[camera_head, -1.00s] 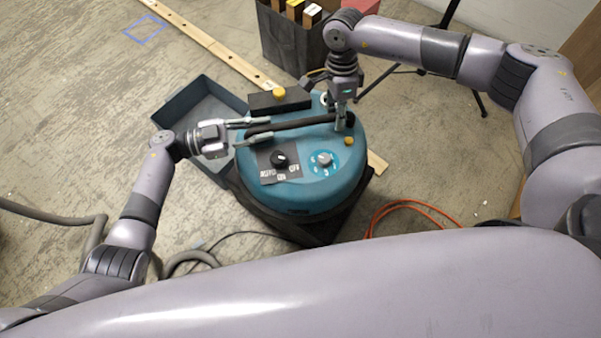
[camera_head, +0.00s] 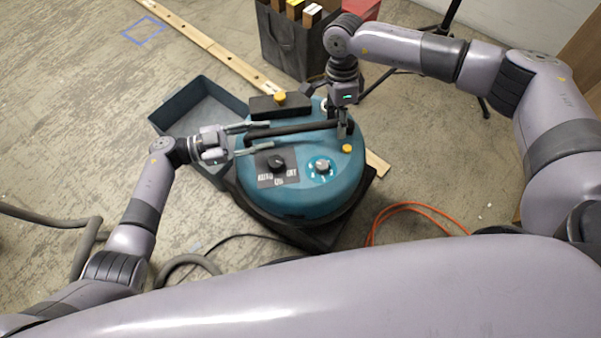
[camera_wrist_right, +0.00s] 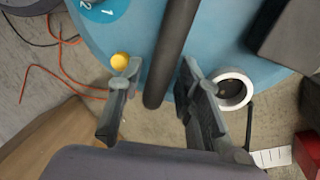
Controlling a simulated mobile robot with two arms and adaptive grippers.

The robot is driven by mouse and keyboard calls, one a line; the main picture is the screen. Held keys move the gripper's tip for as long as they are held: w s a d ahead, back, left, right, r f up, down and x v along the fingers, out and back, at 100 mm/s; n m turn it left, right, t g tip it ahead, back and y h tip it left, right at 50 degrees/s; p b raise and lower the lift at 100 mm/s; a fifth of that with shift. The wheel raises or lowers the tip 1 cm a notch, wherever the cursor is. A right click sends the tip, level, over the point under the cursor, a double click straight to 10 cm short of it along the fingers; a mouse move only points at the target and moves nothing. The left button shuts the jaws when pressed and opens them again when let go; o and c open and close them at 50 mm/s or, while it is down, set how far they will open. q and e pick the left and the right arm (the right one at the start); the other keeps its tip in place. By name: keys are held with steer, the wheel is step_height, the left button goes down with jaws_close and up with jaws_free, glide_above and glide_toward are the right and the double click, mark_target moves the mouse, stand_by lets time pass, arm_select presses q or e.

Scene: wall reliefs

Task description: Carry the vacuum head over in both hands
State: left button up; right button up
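The vacuum head (camera_head: 300,195) is a round teal unit with a black bar handle (camera_head: 290,132) across its top, two knobs and yellow buttons. It sits upright on a dark base. My left gripper (camera_head: 247,139) is open at the handle's left end, one finger on each side of it. My right gripper (camera_head: 343,136) points down at the handle's right end. In the right wrist view my right gripper (camera_wrist_right: 157,90) is open, with the handle (camera_wrist_right: 172,55) between its fingers and gaps on both sides. The teal top (camera_wrist_right: 120,35) lies beneath.
An empty dark teal tray (camera_head: 185,98) stands behind left of the vacuum. A dark bin (camera_head: 290,45) with wooden pieces is behind it, by a long wooden strip (camera_head: 215,50). An orange cable (camera_head: 415,207) lies right, a grey hose (camera_head: 90,245) left. Open floor is at left.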

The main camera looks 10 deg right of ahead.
arm_select(q)
steer(key=shift+w+r, duration=0.15)
steer(key=shift+r, duration=0.2)
steer(key=shift+a, duration=0.3)
arm_select(e)
steer(key=shift+r, duration=0.2)
arm_select(q)
steer(key=a, duration=1.1)
steer(key=shift+a+f, duration=0.2)
steer(key=shift+f, duration=0.15)
arm_select(e)
steer(key=r, duration=0.3)
steer(key=w+r, duration=0.1)
steer(key=r, duration=0.3)
steer(key=w+r, duration=0.1)
steer(key=r, duration=0.3)
steer(key=shift+w+r, duration=0.2)
steer(key=shift+r, duration=0.05)
steer(key=shift+a+f, duration=0.1)
